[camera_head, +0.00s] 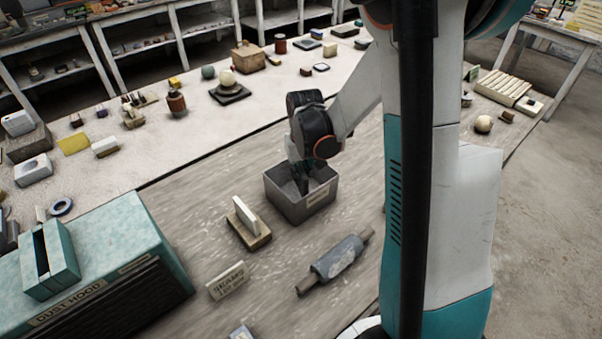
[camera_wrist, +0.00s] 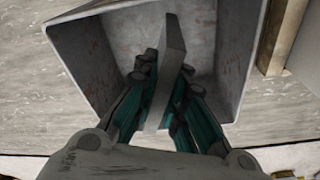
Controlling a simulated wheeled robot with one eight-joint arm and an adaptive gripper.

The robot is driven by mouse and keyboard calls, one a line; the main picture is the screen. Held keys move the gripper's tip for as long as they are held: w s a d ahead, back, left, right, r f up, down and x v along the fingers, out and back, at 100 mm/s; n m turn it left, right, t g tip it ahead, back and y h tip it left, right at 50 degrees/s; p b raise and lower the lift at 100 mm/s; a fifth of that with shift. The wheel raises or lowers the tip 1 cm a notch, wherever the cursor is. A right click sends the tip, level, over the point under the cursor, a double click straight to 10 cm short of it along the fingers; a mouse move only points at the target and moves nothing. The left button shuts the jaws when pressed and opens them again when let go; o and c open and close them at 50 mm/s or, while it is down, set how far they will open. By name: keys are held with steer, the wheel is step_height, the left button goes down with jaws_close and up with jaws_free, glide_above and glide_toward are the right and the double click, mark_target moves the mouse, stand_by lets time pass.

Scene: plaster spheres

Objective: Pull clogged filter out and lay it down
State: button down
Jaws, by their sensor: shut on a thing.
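My gripper (camera_head: 303,184) is down inside an open grey bin (camera_head: 290,207) on the workbench. In the wrist view my gripper (camera_wrist: 167,72) is shut on a thin grey slab, the clogged filter (camera_wrist: 172,40), with fingers on both its sides. The filter stands on edge within the walls of the bin (camera_wrist: 88,65); whether it touches the bin's floor I cannot tell. In the head view the filter is hidden by my gripper and the bin. The teal dust hood (camera_head: 130,237) at the left has a raised housing with a dark open slot (camera_head: 41,249).
A white panel (camera_head: 246,216) stands upright in a wooden base (camera_head: 259,239) left of the bin. A grey-blue roller (camera_head: 340,258) and a small sign (camera_head: 228,281) lie in front. Bare bench shows between them. Small objects line the pale bench behind.

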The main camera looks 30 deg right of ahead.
steer(key=shift+f+b, duration=1.2)
steer(key=shift+f, duration=0.25)
steer(key=c, duration=1.6)
jaws_free()
steer(key=shift+o, duration=0.2)
steer(key=shift+r+p, duration=1.3)
steer(key=shift+r, duration=0.7)
